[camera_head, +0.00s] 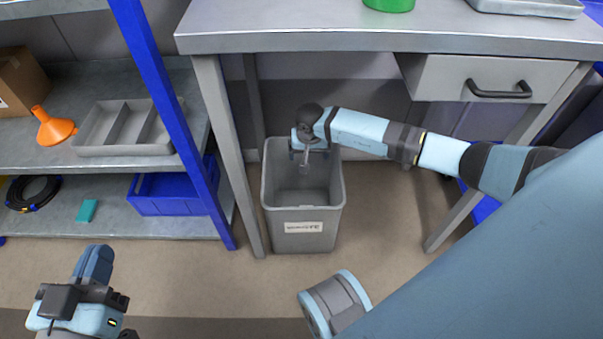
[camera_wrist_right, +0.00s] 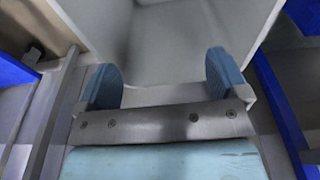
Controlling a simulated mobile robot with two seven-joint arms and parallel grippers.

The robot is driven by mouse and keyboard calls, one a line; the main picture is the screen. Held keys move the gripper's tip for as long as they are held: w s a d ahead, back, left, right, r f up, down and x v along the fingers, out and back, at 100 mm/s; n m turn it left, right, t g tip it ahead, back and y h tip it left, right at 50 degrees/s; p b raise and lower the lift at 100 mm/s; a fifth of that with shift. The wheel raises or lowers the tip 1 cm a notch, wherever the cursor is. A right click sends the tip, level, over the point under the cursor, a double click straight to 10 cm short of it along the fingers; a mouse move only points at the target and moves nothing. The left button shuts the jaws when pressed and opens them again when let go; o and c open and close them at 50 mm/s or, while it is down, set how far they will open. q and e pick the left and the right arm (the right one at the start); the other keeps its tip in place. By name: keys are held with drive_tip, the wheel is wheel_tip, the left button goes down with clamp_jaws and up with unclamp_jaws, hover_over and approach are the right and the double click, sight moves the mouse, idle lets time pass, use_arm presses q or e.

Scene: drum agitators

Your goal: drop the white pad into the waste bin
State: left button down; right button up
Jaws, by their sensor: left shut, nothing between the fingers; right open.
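The grey waste bin (camera_head: 303,215) stands on the floor under the workbench, with a label on its front. My right gripper (camera_head: 306,165) points down into the bin's mouth at its back edge. In the right wrist view its two blue fingers (camera_wrist_right: 165,75) are spread apart with nothing between them, and the pale inner walls of the bin (camera_wrist_right: 180,35) fill the space beyond. I cannot make out the white pad in either view; part of the bin's inside is hidden. My left gripper (camera_head: 97,262) is shut and empty at the lower left, away from the bin.
The workbench (camera_head: 400,40) with a drawer (camera_head: 490,80) is above and behind the bin, its leg close to the bin's left. At left, a shelf holds a grey divided tray (camera_head: 125,128), an orange funnel (camera_head: 53,128) and a blue crate (camera_head: 170,195). Floor in front is clear.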

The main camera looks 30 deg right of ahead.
use_arm(q)
drive_tip(key=s+n+p, duration=0.1)
drive_tip(key=d+n+g+p, duration=0.1)
drive_tip(key=p, duration=0.1)
drive_tip(key=shift+s+f, duration=0.3)
drive_tip(key=shift+s, duration=0.1)
use_arm(e)
wheel_tip(320, 180, up, 7)
drive_tip(key=s, duration=0.1)
drive_tip(key=shift+a, duration=0.25)
use_arm(q)
drive_tip(key=shift+r, duration=0.2)
use_arm(e)
drive_tip(key=shift+r, duration=0.1)
